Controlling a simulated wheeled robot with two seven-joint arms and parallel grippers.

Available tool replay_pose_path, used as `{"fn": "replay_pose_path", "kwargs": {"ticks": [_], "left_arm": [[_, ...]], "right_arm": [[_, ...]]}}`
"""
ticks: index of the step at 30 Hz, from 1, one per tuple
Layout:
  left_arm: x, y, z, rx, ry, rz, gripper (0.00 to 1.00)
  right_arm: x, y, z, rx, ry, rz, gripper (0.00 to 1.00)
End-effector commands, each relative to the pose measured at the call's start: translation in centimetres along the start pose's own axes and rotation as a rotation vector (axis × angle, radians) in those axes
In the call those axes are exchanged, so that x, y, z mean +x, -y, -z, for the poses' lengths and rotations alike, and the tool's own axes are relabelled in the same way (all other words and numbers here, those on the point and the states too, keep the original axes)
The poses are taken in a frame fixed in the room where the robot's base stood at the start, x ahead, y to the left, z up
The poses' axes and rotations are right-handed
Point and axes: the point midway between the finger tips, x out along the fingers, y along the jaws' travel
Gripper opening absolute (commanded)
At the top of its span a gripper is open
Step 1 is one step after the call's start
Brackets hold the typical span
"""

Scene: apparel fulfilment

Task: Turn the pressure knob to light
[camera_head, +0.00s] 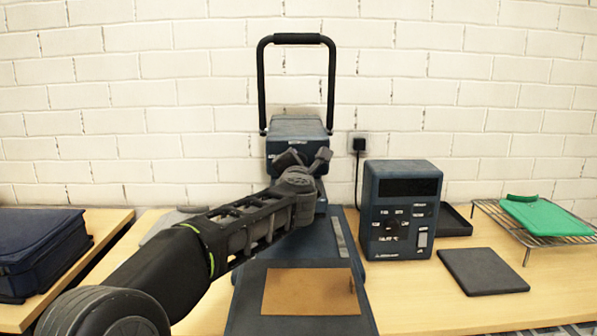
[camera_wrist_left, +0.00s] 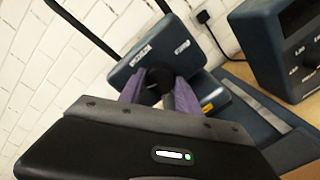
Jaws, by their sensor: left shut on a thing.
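The heat press (camera_head: 297,130) stands against the wall, with its tall black handle (camera_head: 298,39) upright. In the left wrist view, the round black pressure knob (camera_wrist_left: 158,75) sits on the front of the press's blue head (camera_wrist_left: 150,50), between two small white labels too small to read. My left gripper (camera_wrist_left: 160,90) is shut on the knob, one finger on each side. In the head view my left gripper (camera_head: 304,158) is at the front of the press head and hides the knob. My right gripper is not in view.
A control box (camera_head: 403,185) with its own dial stands right of the press. A brown sheet (camera_head: 310,291) lies on the dark board in front. A dark pad (camera_head: 482,271), a wire rack (camera_head: 527,258) with a green item (camera_head: 540,214), and a navy bag (camera_head: 40,250) lie to the sides.

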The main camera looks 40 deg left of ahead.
Motion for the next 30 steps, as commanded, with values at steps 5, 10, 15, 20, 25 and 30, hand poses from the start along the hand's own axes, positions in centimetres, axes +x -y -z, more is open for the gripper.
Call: {"fn": "replay_pose_path", "kwargs": {"ticks": [5, 10, 15, 20, 25, 30], "left_arm": [[0.03, 0.09, 0.13, -0.031, 0.000, 0.000, 0.00], [0.02, 0.07, 0.10, -0.036, 0.000, 0.001, 0.00], [0.03, 0.07, 0.10, -0.036, 0.000, 0.001, 0.00], [0.02, 0.06, 0.09, -0.035, 0.000, 0.001, 0.50], [0.01, 0.04, 0.05, -0.034, 0.001, 0.000, 0.62], [0.00, 0.03, 0.03, -0.034, 0.001, 0.000, 0.62]], "right_arm": [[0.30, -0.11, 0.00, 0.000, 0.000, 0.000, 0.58], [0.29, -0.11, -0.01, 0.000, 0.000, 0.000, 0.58], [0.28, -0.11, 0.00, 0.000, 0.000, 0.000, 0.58], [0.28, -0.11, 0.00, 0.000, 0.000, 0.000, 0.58], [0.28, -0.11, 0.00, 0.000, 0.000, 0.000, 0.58], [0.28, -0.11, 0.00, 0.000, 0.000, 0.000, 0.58]]}}
